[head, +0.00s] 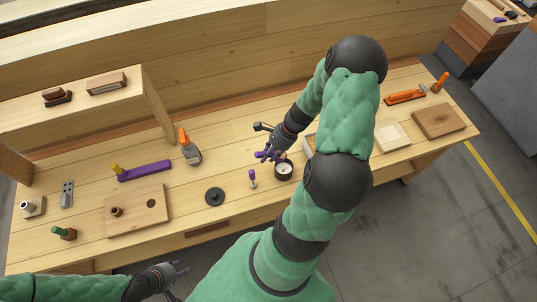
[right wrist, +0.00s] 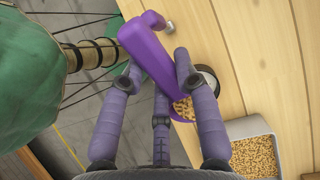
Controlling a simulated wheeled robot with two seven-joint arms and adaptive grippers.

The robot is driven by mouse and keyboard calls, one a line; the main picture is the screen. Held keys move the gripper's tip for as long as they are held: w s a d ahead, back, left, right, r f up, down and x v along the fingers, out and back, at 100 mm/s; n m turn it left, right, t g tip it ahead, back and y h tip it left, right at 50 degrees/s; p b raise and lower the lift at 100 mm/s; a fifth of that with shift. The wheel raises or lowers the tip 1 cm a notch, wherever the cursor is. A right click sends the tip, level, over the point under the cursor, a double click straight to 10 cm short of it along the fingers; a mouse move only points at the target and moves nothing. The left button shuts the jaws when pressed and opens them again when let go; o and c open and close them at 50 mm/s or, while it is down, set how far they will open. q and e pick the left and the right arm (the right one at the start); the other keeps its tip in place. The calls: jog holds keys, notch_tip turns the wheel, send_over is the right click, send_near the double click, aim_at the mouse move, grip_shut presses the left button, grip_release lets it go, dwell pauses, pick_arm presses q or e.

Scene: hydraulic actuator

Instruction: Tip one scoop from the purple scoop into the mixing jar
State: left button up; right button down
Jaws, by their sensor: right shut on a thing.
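My right gripper (head: 272,154) is shut on the purple scoop (right wrist: 148,50), whose handle lies between the fingers in the right wrist view. Tan pellets (right wrist: 185,107) show at the scoop's purple-edged end, partly hidden by a finger. The mixing jar (head: 284,171), dark-rimmed with a pale inside, stands on the bench just below the right gripper in the head view. Its rim also shows behind a finger in the right wrist view (right wrist: 209,74). I cannot tell whether the scoop touches the jar. My left gripper (head: 178,272) is open and empty off the bench's front edge.
A grey-walled bin of pellets (right wrist: 255,127) stands close to the jar. A small purple-handled tool (head: 252,178) stands left of the jar, and a black disc (head: 215,196) lies further left. A wooden board (head: 138,210) lies left; the bench's front middle is mostly clear.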

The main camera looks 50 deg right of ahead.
jog(key=shift+s+d+r+t+y+b, duration=0.15)
jog(key=shift+d+r+t+y+b, duration=0.2)
jog(key=shift+y+b, duration=0.25)
dwell(0.5)
jog(key=shift+s+d+r+t+y+b, duration=0.2)
jog(key=shift+d+r+t+y+b, duration=0.15)
jog(key=shift+y, duration=0.4)
jog(key=shift+s+d+r+t+y+b, duration=0.2)
jog(key=shift+d+t+y, duration=0.2)
jog(key=shift+y, duration=0.35)
dwell(1.4)
jog(key=shift+s+d+r+t+y+b, duration=0.1)
jog(key=shift+s+d+t+y+b, duration=0.1)
jog(key=shift+d+t+y, duration=0.25)
jog(key=shift+s+d+r+t+y+b, duration=0.1)
jog(key=shift+s+d+t+y+b, duration=0.1)
jog(key=shift+y, duration=0.45)
dwell(0.8)
jog(key=shift+s+d+t+y+b, duration=0.4)
jog(key=shift+d+t+y+b, duration=0.15)
jog(key=shift+d+y+b, duration=0.35)
dwell(1.2)
